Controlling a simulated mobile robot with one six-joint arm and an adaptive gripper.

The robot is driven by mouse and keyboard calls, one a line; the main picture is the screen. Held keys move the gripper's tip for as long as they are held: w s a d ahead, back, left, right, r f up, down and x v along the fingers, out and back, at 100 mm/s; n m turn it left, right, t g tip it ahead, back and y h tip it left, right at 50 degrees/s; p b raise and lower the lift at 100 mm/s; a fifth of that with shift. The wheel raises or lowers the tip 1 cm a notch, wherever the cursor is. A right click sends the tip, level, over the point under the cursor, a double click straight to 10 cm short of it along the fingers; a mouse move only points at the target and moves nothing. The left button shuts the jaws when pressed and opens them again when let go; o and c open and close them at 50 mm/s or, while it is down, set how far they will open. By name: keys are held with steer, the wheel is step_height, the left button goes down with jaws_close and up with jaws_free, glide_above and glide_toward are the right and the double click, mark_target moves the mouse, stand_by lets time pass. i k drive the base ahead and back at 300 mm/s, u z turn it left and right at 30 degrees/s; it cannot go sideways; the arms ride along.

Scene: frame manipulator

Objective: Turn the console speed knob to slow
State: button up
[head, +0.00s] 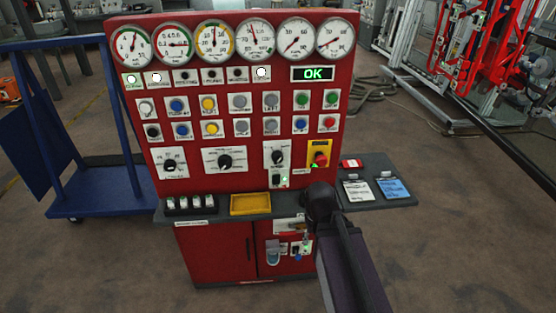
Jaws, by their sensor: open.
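The red console (230,80) stands upright in the middle of the head view. Its lower panel row carries three black rotary knobs on white plates: a left knob (170,165), a larger middle knob (225,161) and a right knob (278,157). Their labels are too small to read, so I cannot tell which one is the speed knob or its setting. My dark arm (350,260) reaches up from the lower right, its visible end in front of the console's right side, below the knob row. No gripper fingers can be made out.
A red switch on a yellow plate (319,155) is right of the knobs. Gauges, lamps and buttons fill the panel above. The grey ledge (375,165) bears a yellow tray (250,204) and clipboards (393,188). A blue cart (75,190) stands left; open floor lies right.

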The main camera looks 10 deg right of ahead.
mark_target(277, 155)
steer(key=z, duration=0.35)
steer(key=k, duration=1.4)
steer(key=u, duration=0.35)
steer(key=i, duration=1)
steer(key=z, duration=0.05)
